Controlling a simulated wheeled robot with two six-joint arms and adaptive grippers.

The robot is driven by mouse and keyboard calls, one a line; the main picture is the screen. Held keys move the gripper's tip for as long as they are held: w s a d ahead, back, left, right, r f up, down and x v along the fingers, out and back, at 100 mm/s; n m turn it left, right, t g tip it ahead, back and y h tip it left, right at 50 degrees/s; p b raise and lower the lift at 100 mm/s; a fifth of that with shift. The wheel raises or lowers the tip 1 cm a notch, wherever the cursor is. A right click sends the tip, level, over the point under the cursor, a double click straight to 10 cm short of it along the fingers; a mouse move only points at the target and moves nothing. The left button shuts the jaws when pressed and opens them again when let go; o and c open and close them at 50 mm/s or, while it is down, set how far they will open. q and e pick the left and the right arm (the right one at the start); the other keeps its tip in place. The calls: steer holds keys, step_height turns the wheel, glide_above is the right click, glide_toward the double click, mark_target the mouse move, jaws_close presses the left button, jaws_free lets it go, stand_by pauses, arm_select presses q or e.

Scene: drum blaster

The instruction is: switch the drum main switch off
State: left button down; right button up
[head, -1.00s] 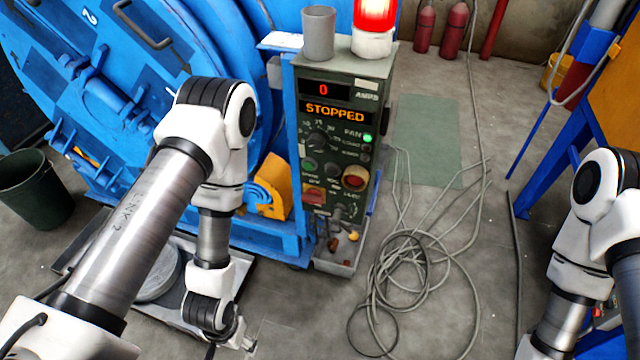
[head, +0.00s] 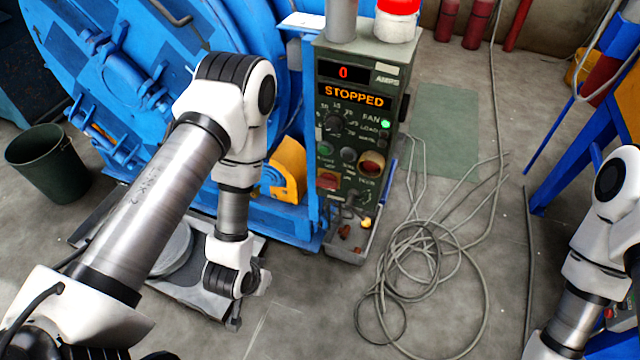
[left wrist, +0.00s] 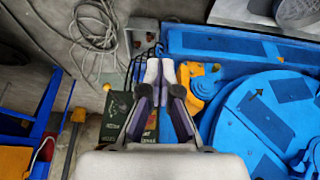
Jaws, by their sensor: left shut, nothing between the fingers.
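The dark green control panel (head: 385,75) stands upright at the drum's right side. Its displays read 0 AMPS and STOPPED. Below them are a black rotary knob (head: 333,126), a round red button with a yellowish surround (head: 371,163) and a red rectangular switch (head: 329,181); I cannot tell which is the main switch, nor its position. My left gripper (head: 234,322) hangs low, left of the panel, apart from it. In the left wrist view its fingers (left wrist: 160,68) are together and empty, with the panel (left wrist: 118,104) partly hidden behind them. My right gripper is out of view.
The blue drum (head: 150,75) fills the back left. Loose grey cables (head: 430,255) lie right of the panel. A dark bucket (head: 48,165) stands at left, and a blue frame (head: 575,150) at right.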

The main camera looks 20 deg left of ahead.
arm_select(q)
steer(key=w+r+t+b, duration=0.2)
steer(key=w+t+b, duration=0.3)
steer(key=w+b, duration=0.3)
steer(key=w+r+t+b, duration=0.2)
steer(key=w+t+b, duration=0.3)
steer(key=w, duration=1.1)
steer(key=d+b, duration=0.1)
steer(key=b, duration=0.2)
steer(key=shift+w+r+m+t+h, duration=0.15)
steer(key=shift+r+m+t+h, duration=0.15)
steer(key=shift+r, duration=0.1)
steer(key=b, duration=0.2)
glide_above(326, 184)
steer(key=s+a, duration=0.2)
steer(key=f, duration=0.2)
steer(key=shift+w+f, duration=0.25)
steer(key=shift+f, duration=0.05)
step_height(326, 184, down, 4)
steer(key=shift+w+r+b, duration=0.1)
steer(key=shift+r+b, duration=0.1)
steer(key=shift+b, duration=0.15)
steer(key=shift+f, duration=0.2)
